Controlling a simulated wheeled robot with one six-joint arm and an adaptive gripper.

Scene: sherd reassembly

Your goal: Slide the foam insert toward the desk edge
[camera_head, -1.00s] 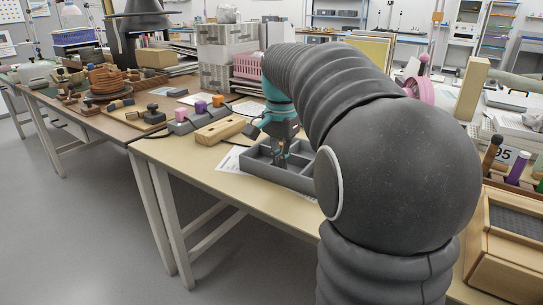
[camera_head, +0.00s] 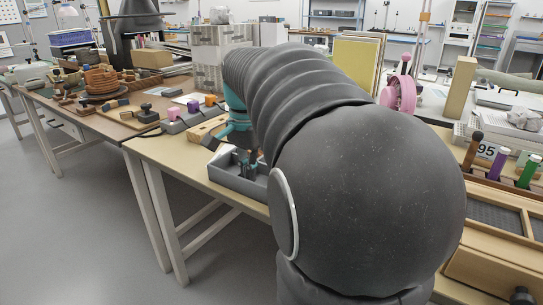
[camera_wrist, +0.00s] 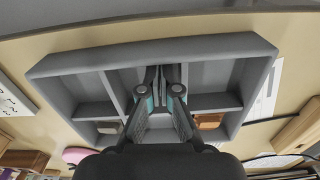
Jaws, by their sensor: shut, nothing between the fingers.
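The foam insert (camera_head: 222,172) is a grey, tray-like block with several walled compartments. It lies flat on the desk (camera_head: 180,160), close to the front edge. In the wrist view, the insert's long wall (camera_wrist: 160,48) runs nearly along the desk edge, with a narrow strip of desk between. My gripper (camera_wrist: 160,88) points down into a middle compartment, its fingers together and holding nothing. In the head view, my gripper (camera_head: 246,168) shows inside the insert; my arm hides the insert's right part. Whether the fingertips touch a wall is unclear.
Brown pieces (camera_wrist: 209,121) show at the insert's near compartments. Open floor (camera_head: 80,220) lies beyond the desk edge.

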